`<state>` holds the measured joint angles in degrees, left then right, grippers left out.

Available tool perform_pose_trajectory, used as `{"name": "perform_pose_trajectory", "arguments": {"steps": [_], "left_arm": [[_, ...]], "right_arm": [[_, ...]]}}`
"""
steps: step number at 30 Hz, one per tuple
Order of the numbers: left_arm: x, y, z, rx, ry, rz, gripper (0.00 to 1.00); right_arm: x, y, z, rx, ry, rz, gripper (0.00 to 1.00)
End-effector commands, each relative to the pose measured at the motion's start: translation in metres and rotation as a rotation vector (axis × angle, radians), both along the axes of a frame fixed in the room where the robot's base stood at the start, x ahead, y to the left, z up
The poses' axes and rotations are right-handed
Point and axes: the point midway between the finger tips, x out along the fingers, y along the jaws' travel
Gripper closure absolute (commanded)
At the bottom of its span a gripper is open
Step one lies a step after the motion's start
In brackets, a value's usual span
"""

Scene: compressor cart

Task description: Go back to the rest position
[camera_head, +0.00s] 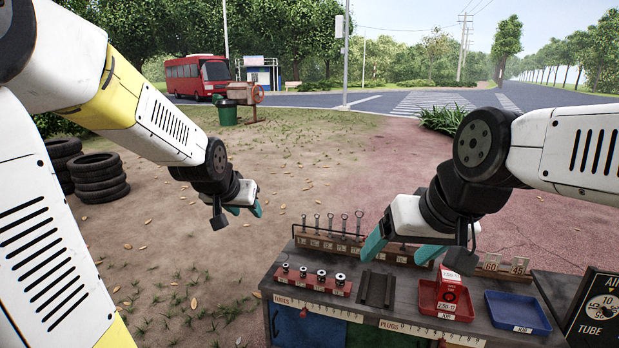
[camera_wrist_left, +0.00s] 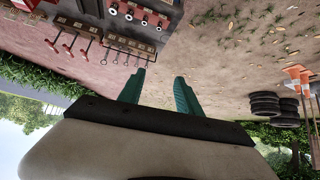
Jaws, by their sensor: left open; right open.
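My left gripper (camera_head: 246,209) hangs over the bare dirt to the left of the cart, with nothing between its teal fingers. In the left wrist view its two fingers (camera_wrist_left: 160,92) stand apart over empty ground. My right gripper (camera_head: 398,246) is above the cart top (camera_head: 400,290), over its back middle part. Its teal fingers are spread, and I see nothing held between them. The right gripper partly hides the rack and the cart top behind it.
Tyres (camera_head: 98,178) stand at left. The dirt between is clear.

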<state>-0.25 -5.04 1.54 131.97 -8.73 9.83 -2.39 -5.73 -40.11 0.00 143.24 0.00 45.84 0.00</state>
Motion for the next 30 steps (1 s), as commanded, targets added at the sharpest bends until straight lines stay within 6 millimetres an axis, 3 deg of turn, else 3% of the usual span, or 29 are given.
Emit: {"name": "perform_pose_trajectory", "arguments": {"steps": [1,6,9,13,18,30], "left_arm": [[-0.025,0.000,0.015,-0.009,0.013,0.010,0.59],[-0.110,-0.001,0.036,-0.053,0.100,0.035,0.59],[-0.155,-0.004,0.040,-0.080,0.148,0.038,0.59],[-0.198,-0.008,0.040,-0.108,0.196,0.037,0.59],[-0.222,-0.011,0.038,-0.124,0.226,0.033,0.59],[-0.224,-0.011,0.038,-0.125,0.230,0.033,0.59]], "right_arm": [[0.000,0.000,0.000,0.000,0.000,0.000,0.22],[0.000,0.000,0.000,0.000,0.000,0.000,0.22],[0.000,0.000,0.000,0.000,0.000,0.000,0.22],[0.000,0.000,0.000,0.000,0.000,0.000,0.22],[0.000,0.000,0.000,0.000,0.000,0.000,0.22],[0.000,0.000,0.000,0.000,0.000,0.000,0.22]]}}
